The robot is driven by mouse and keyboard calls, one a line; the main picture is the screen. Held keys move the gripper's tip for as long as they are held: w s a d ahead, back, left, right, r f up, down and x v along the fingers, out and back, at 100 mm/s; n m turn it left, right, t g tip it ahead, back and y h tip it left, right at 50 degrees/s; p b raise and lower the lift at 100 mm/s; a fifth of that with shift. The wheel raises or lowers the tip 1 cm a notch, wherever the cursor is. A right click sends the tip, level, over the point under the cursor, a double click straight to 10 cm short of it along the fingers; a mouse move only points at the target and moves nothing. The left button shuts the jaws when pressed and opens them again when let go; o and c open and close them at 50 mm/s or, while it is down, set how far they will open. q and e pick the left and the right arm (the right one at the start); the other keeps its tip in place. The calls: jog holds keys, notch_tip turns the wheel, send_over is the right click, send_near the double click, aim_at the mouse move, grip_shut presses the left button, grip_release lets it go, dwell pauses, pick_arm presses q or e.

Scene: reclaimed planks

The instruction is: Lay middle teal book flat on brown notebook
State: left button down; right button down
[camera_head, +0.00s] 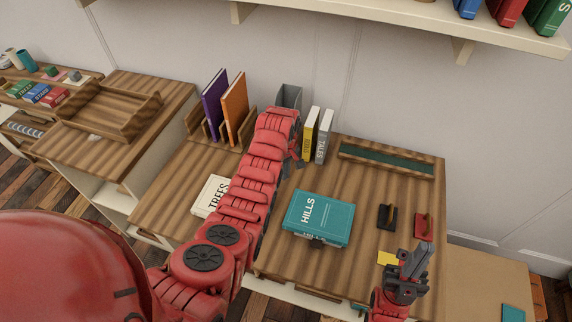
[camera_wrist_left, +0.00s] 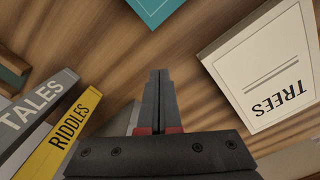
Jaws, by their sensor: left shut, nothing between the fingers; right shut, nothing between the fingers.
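The teal book (camera_head: 318,212), marked HILLS, lies flat on the desk's right part, cover up with its spine facing the front. A strip of it shows at the top of the left wrist view (camera_wrist_left: 155,8). I cannot make out a brown notebook; whether one lies under the teal book I cannot tell. My left gripper (camera_head: 297,158) is shut and empty, behind the teal book and close to the upright books; its fingers also show in the left wrist view (camera_wrist_left: 158,92). My right gripper (camera_head: 422,252) is shut and empty near the desk's front right corner.
Upright yellow RIDDLES (camera_head: 310,133) and grey TALES (camera_head: 324,137) books stand at the back. White TREES book (camera_head: 210,195) lies left, partly behind my left arm. Purple (camera_head: 214,103) and orange (camera_head: 235,105) books stand in a rack. Black (camera_head: 386,217) and red (camera_head: 423,226) items lie right.

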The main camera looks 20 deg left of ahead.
aim_at(296, 191)
pick_arm(q)
jog(key=shift+f+p, duration=0.35)
jog(key=shift+f, duration=1.45)
jog(key=shift+s+d+p, duration=0.25)
jog(key=shift+d+p, duration=0.05)
jog(key=shift+p, duration=0.1)
jog(key=shift+s+d+p, duration=0.7)
jog(key=shift+s+d, duration=0.05)
jog(key=shift+d, duration=0.1)
jog(key=shift+s+d, duration=0.25)
jog(key=shift+d, duration=0.15)
jog(key=shift+s+d, duration=0.7)
jog(key=shift+d, duration=0.15)
jog(key=shift+f, duration=0.1)
